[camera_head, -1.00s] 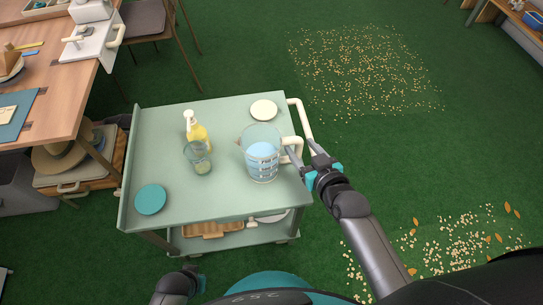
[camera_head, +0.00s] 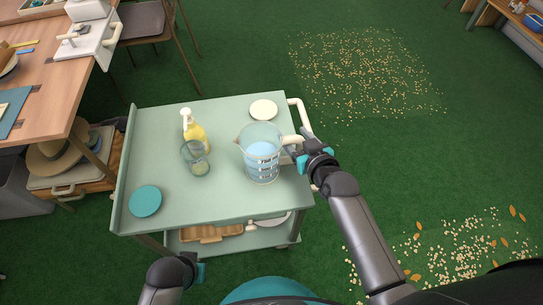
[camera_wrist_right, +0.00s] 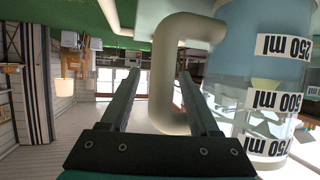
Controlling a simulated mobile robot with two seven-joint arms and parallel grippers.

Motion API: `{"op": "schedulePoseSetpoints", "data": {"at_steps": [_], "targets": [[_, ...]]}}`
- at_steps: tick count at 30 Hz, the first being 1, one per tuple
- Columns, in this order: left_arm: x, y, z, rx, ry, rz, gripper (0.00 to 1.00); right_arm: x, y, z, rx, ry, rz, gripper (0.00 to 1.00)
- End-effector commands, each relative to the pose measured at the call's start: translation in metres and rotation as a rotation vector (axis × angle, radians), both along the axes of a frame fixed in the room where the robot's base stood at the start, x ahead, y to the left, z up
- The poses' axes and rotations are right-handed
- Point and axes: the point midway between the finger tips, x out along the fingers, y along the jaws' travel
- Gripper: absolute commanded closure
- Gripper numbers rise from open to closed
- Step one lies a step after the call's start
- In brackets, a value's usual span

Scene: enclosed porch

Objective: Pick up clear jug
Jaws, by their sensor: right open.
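The clear jug (camera_head: 262,168), with white measuring labels and bluish contents, stands upright on the right side of the green cart top. Its pale handle (camera_head: 293,140) points right. My right gripper (camera_head: 294,153) is open at the handle. In the right wrist view the handle (camera_wrist_right: 164,90) shows between the two fingers (camera_wrist_right: 159,74), with the jug wall (camera_wrist_right: 270,70) to the right. I cannot tell whether the fingers touch it. My left gripper (camera_head: 197,271) is low in the head view, in front of the cart; its fingers are not clear.
On the cart (camera_head: 225,205) are a yellow spray bottle (camera_head: 195,135), a clear glass (camera_head: 196,160), a teal disc (camera_head: 145,201) and a cream disc (camera_head: 264,109). The cart's push handle (camera_head: 301,115) is close behind my right gripper. A wooden table (camera_head: 70,90) stands left.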

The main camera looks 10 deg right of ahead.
Motion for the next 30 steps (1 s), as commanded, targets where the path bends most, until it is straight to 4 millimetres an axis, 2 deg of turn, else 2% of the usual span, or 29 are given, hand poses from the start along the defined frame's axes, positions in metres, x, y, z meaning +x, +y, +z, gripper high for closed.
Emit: {"op": "schedulePoseSetpoints", "data": {"at_steps": [8,25,30], "targets": [[0.0003,-0.0003,0.0018,0.0,0.0,0.001,1.0,0.0016,0.0002,-0.0002,0.0,0.0,0.0,0.38],[0.0006,-0.0002,0.0016,0.0,-0.001,0.001,1.0,0.0013,0.0001,-0.0003,0.0,0.0,0.0,1.0],[0.0006,-0.0001,0.0015,0.0,-0.001,0.001,1.0,0.0013,0.0001,-0.0003,0.0,0.0,0.0,1.0]]}}
